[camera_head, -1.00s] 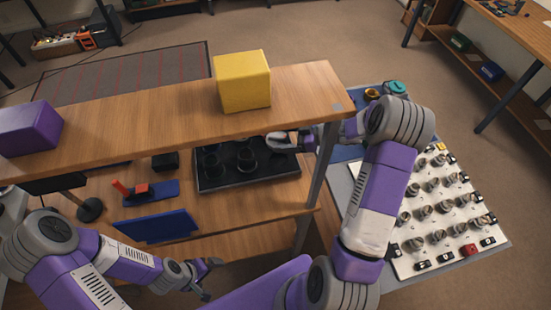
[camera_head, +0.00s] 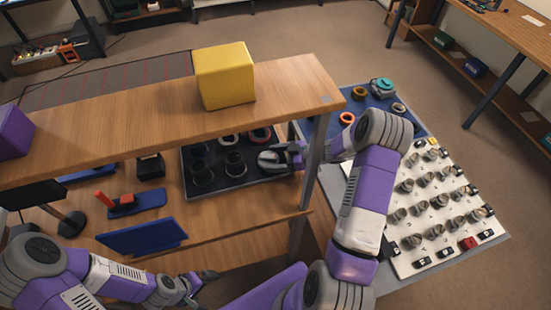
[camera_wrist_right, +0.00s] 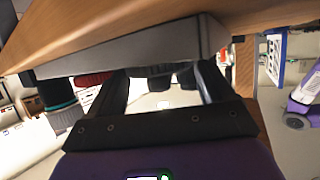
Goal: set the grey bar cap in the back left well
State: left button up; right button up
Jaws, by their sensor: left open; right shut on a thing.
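A black tray (camera_head: 218,186) with round wells stands on the lower shelf, partly hidden by the upper board. Dark round parts (camera_head: 234,164) stand in it, and its back left corner lies close under the board's edge. My right gripper (camera_head: 280,157) reaches in from the right and is shut on a grey round piece, which looks like the grey bar cap (camera_head: 268,159). The cap is over the tray's right side; its height above the tray is unclear. In the right wrist view the cap cannot be made out surely between the fingers (camera_wrist_right: 164,90). My left gripper (camera_head: 194,285) is open and empty, low in front of the shelf.
The upper board (camera_head: 150,124) and its grey post (camera_head: 313,165) stand close to my right gripper. A yellow box (camera_head: 224,77) sits on that board. A blue panel (camera_head: 142,238) and a red-topped stand (camera_head: 125,202) are left of the tray. A parts board (camera_head: 440,205) lies right.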

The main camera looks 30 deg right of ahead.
jog(key=o, duration=0.9)
jog(key=shift+f, duration=0.1)
jog(key=shift+d+r, duration=0.1)
jog(key=shift+r, duration=0.15)
jog(key=p+v, duration=0.2)
jog(key=v, duration=0.9)
jog(key=shift+s+d+r, duration=0.15)
jog(key=shift+s+d, duration=0.1)
